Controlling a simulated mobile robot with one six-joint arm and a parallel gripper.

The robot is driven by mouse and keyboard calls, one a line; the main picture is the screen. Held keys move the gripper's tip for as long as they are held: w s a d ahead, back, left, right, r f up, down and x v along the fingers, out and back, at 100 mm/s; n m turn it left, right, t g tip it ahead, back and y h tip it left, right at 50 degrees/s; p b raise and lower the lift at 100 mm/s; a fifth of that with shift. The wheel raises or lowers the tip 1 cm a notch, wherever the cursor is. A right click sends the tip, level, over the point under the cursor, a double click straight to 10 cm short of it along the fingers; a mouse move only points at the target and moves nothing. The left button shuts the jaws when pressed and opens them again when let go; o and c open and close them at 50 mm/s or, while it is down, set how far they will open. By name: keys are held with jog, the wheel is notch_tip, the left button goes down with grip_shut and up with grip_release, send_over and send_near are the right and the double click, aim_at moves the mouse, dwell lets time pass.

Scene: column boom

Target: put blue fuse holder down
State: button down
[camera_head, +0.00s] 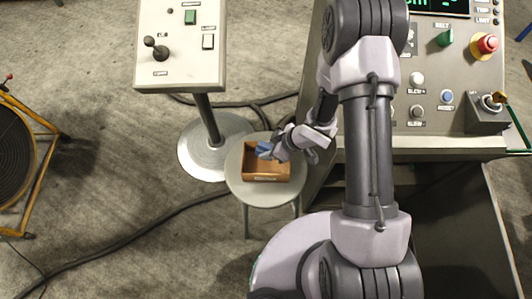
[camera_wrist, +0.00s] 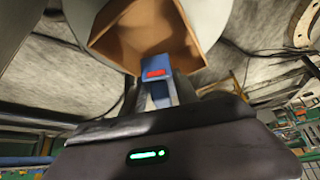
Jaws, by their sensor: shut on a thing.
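The blue fuse holder (camera_head: 264,149) is at the tip of my gripper (camera_head: 272,150), in the head view over a brown open box. In the wrist view the fuse holder (camera_wrist: 155,68) is blue with a red patch, in front of the box opening. My gripper (camera_wrist: 160,92) is shut on it. The brown box (camera_head: 266,179) stands on a round grey stool (camera_head: 236,187); the box (camera_wrist: 110,40) also shows in the wrist view. The fuse holder overlaps the box's edge in both views; I cannot tell whether it touches the box.
A pedestal panel (camera_head: 180,60) with a joystick stands behind and left of the stool. A large control console (camera_head: 450,140) with buttons and a red knob is at right. A cable reel (camera_head: 15,155) is at far left. Cables cross the floor.

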notch_tip(320, 180, down, 9)
jog(key=b, duration=0.4)
jog(key=shift+s, duration=0.15)
jog(key=shift+f, duration=0.25)
jog(key=c, duration=1.2)
grip_release()
jog(key=shift+r, duration=0.1)
jog(key=shift+r, duration=0.35)
jog(key=p+v, duration=0.5)
jog(key=v, duration=0.6)
jog(key=shift+s+r+p, duration=0.2)
jog(key=shift+r+p, duration=0.05)
jog(key=shift+p, duration=0.05)
